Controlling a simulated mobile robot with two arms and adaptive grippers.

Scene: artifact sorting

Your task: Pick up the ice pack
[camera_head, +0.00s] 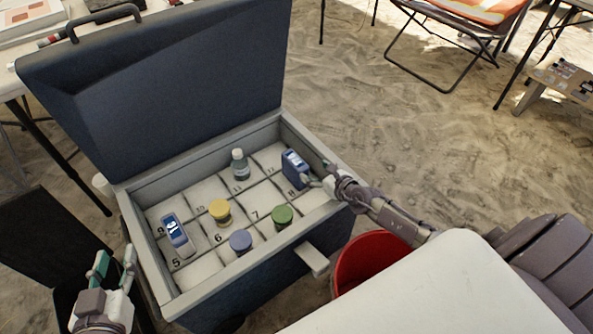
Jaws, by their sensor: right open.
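A dark blue pack with a pale label (294,168), likely the ice pack, stands in the right part of the open cooler box (239,290), near the cells marked 12 and 8. My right gripper (319,174) is open at the pack's right side, over the box's right rim. Its fingertips are very close to the pack; I cannot tell whether they touch it. My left gripper (114,263) looks open and empty, outside the box at its front left corner. A second blue and white item (177,234) lies in the left cells.
The box also holds a clear bottle (239,165), a yellow-capped jar (220,212), a blue-capped jar (240,242) and a green-capped jar (282,217). Its raised lid (170,80) blocks the back. A red bucket (368,262) stands to the right, below my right arm.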

